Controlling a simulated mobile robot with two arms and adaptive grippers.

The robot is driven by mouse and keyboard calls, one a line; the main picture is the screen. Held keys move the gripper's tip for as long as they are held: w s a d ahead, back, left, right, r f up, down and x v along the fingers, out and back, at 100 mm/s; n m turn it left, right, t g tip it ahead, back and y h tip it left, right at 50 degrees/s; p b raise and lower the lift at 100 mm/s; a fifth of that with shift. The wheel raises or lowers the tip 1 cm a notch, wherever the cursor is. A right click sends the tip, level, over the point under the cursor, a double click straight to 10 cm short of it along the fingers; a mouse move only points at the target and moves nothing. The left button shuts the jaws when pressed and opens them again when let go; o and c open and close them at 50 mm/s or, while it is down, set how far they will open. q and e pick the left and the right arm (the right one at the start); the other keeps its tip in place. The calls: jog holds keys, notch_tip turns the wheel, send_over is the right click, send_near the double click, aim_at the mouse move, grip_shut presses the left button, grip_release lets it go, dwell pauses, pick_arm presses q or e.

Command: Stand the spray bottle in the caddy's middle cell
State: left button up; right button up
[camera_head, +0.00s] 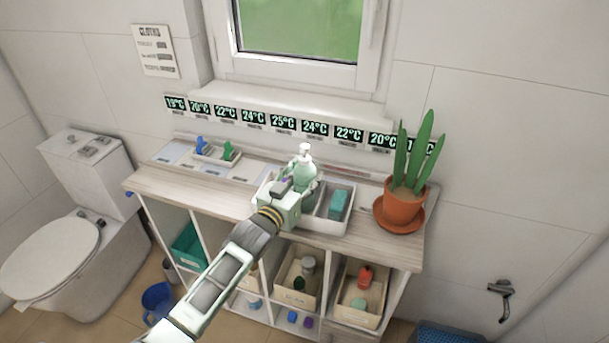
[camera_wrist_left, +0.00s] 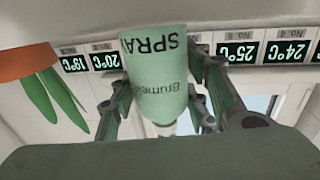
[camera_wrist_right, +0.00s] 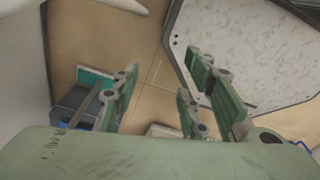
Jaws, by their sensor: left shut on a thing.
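The spray bottle (camera_head: 303,172) is pale green with a white pump top. It stands upright at the white caddy (camera_head: 322,226) on the cart top. My left gripper (camera_head: 300,188) is shut on its body; the left wrist view shows the bottle (camera_wrist_left: 158,85) between the fingers, printed letters facing the camera. The gripper hides the caddy's left part and the bottle's base, so I cannot tell whether the base is inside a cell. A teal block (camera_head: 339,203) sits in the caddy's right cell. My right gripper (camera_wrist_right: 155,105) is open and empty, away from the cart top.
A potted plant (camera_head: 405,195) stands close to the caddy's right. A small tray (camera_head: 213,153) with blue and green items lies at the back left. Temperature displays (camera_head: 283,122) line the wall behind.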

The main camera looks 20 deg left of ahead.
pick_arm(q)
jog(key=shift+f, duration=0.25)
jog(key=o, duration=1.3)
jog(key=shift+c, duration=0.2)
jog(key=o, duration=0.3)
pick_arm(e)
jog(key=shift+a, duration=0.4)
pick_arm(q)
jog(key=shift+r, duration=0.2)
jog(key=s+a+b, duration=0.2)
jog(key=s, duration=0.9)
jog(key=shift+s+a, duration=0.2)
jog(key=shift+s, duration=0.2)
pick_arm(e)
jog(key=shift+f, duration=0.9)
